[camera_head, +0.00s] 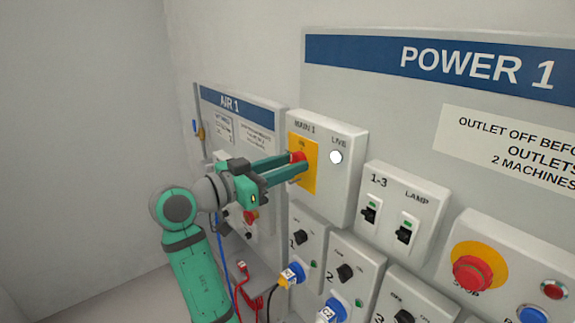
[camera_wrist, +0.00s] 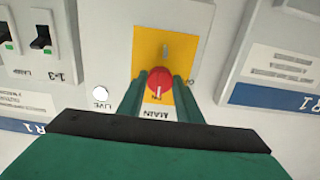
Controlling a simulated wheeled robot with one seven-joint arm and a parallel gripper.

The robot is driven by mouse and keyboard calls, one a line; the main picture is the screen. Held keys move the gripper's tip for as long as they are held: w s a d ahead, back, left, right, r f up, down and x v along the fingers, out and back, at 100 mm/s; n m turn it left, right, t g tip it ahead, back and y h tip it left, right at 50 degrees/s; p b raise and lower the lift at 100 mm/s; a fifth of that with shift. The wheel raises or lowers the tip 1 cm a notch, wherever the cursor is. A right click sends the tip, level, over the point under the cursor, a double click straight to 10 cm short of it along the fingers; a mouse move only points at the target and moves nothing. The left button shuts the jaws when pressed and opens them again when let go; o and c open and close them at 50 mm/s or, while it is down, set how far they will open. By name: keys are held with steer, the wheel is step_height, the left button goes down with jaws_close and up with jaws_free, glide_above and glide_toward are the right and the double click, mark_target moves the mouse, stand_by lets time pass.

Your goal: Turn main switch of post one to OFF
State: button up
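The main switch of post one is a red knob (camera_head: 297,157) on a yellow plate (camera_head: 309,178), on the grey box labelled MAIN 1 (camera_head: 336,186). In the wrist view the red knob (camera_wrist: 160,82) sits between both green fingers of my gripper (camera_wrist: 160,88), which appear to press on its two sides. In the camera_head view my gripper (camera_head: 300,163) reaches the plate from the left and partly hides the knob. The white LIVE lamp (camera_head: 336,157) looks bright.
Right of the box is a 1-3 LAMP switch box (camera_head: 401,211). Below are outlet boxes with black knobs (camera_head: 345,272) and blue plugs (camera_head: 292,275). A red stop button (camera_head: 473,273) is at lower right. The AIR 1 panel (camera_head: 240,125) stands behind my arm.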

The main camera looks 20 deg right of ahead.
steer(key=shift+n, duration=0.3)
steer(key=shift+c, duration=0.4)
steer(key=n, duration=0.3)
steer(key=shift+n, duration=0.3)
steer(key=n, duration=0.4)
steer(key=shift+r+n, duration=0.1)
steer(key=shift+n, duration=0.2)
steer(key=n, duration=0.4)
steer(key=shift+n, duration=2.6)
steer(key=o, duration=1)
steer(key=shift+a, duration=0.1)
steer(key=shift+o, duration=0.2)
